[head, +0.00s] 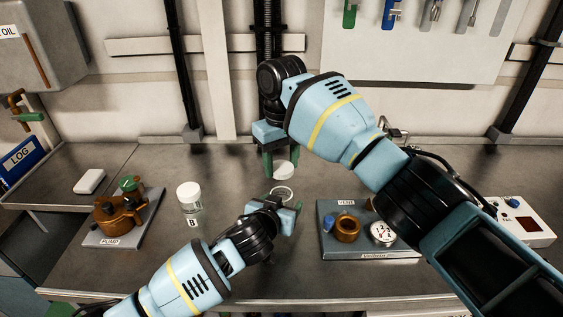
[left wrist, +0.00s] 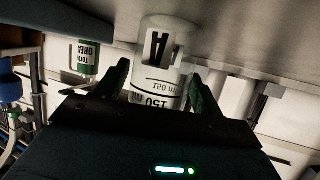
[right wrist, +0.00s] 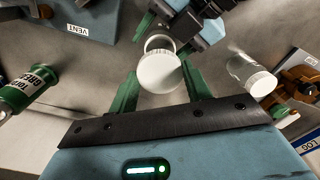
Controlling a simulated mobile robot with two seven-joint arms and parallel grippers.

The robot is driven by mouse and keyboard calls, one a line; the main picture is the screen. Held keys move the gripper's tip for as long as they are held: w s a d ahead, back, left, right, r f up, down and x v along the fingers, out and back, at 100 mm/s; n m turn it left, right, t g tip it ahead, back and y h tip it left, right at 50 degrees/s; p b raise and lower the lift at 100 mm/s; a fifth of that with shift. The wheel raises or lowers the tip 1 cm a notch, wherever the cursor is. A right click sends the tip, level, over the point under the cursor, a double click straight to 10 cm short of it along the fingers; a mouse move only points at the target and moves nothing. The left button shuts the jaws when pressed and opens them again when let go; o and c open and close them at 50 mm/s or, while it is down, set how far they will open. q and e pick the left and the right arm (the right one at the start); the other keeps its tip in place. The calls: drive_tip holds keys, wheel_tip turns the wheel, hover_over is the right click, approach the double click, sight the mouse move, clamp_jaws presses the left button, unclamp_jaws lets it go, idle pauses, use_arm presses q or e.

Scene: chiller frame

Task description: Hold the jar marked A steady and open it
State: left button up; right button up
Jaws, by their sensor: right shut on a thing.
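Jar A stands upright on the bench; in the left wrist view it is a clear jar (left wrist: 160,83) with a black A and 150 ml marks. Its pale open rim shows in the head view (head: 281,191). The jar is between the fingers of my left gripper (head: 289,213); whether both fingers press on it I cannot tell. My right gripper (head: 282,162) points down, shut on the white lid (head: 285,170). The lid is apart from the jar, above its rim. The lid also shows between the green fingers in the right wrist view (right wrist: 159,73).
A white-capped jar B (head: 190,200) stands left of jar A. A plate with a brown pump (head: 118,208) is farther left. A VENT panel with a gauge (head: 382,233) is close on the right.

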use_arm(q)
drive_tip(key=shift+o, duration=0.6)
drive_tip(key=shift+s+a+r, duration=0.15)
drive_tip(key=shift+s+r, duration=0.05)
drive_tip(key=shift+s, duration=0.2)
use_arm(e)
drive_tip(key=shift+r, duration=0.4)
use_arm(q)
drive_tip(key=v, duration=1.1)
